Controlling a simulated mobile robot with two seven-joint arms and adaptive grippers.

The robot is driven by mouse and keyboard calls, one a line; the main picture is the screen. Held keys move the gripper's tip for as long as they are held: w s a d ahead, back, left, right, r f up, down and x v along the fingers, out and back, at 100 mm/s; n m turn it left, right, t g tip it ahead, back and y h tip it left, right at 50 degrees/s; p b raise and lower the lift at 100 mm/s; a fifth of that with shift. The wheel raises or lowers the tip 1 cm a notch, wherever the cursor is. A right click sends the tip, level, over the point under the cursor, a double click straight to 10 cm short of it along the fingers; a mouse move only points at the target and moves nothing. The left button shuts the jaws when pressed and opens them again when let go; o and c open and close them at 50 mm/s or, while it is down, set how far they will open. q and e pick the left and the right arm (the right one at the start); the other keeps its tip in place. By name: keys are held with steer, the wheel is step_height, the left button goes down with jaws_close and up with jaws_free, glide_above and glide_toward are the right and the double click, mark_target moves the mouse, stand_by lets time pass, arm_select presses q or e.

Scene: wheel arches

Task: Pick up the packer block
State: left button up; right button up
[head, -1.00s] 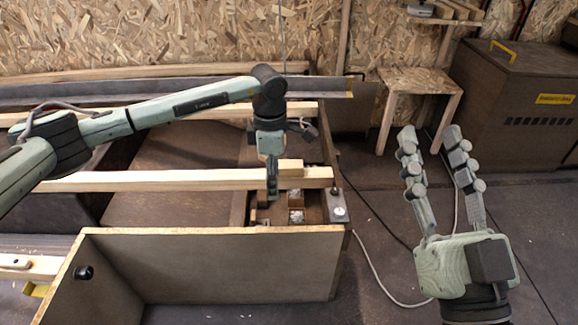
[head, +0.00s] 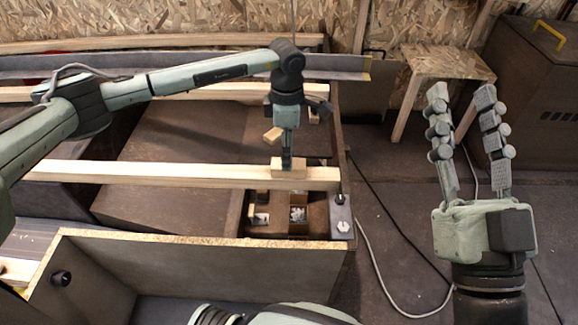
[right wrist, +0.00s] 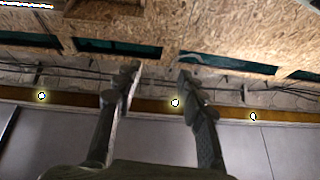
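A short pale wooden block (head: 289,174), which looks like the packer block, sits on the long timber rail (head: 150,174) near its right end. My left gripper (head: 287,160) hangs pointing down at this block, seen edge-on. Its fingertips overlap the block in the head view; I cannot tell whether they grip it. A smaller wooden piece (head: 273,135) shows just left of the left gripper; what supports it is unclear. My right gripper (head: 461,92) is raised at the right, open and empty, fingers pointing up. It also shows open in the right wrist view (right wrist: 156,78).
An open bin with small compartments (head: 298,214) lies below the rail's right end. A board-sided box (head: 190,268) stands in front. A wooden stool (head: 440,68) and a dark cabinet (head: 535,100) stand at the back right. A pale cable (head: 375,265) lies on the floor.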

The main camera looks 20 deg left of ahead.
mark_target(299, 170)
arm_select(q)
steer(key=f, duration=0.4)
steer(key=shift+s+d+f+b, duration=0.15)
steer(key=shift+d+f+b, duration=0.05)
steer(key=shift+f+b, duration=0.1)
steer(key=c, duration=1.2)
steer(key=shift+c, duration=0.2)
steer(key=shift+r, duration=0.15)
